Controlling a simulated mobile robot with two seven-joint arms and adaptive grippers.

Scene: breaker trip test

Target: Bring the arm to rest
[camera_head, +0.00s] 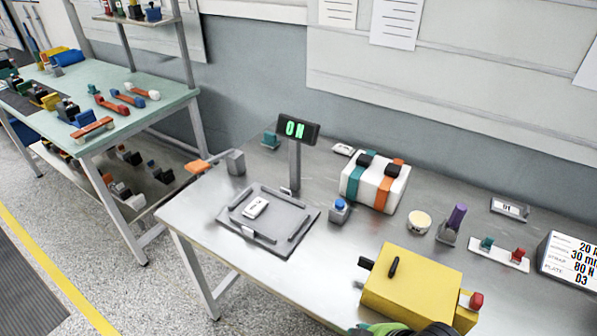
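Neither of my grippers can be made out in the head view. A dark and green shape shows at the bottom edge, in front of the yellow box (412,285); I cannot tell what it is. The yellow box has a black handle on top and a red knob at its right end. A grey test plate (285,250) lies on the steel table with a small white breaker (255,207) on it.
On the steel table (190,215) stand a white case (399,191) with teal and orange straps, a blue-button box (339,211), a round cream tub (419,222), a purple-handled tool (455,219) and a sign (570,262). A green workbench (150,107) with several parts stands left.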

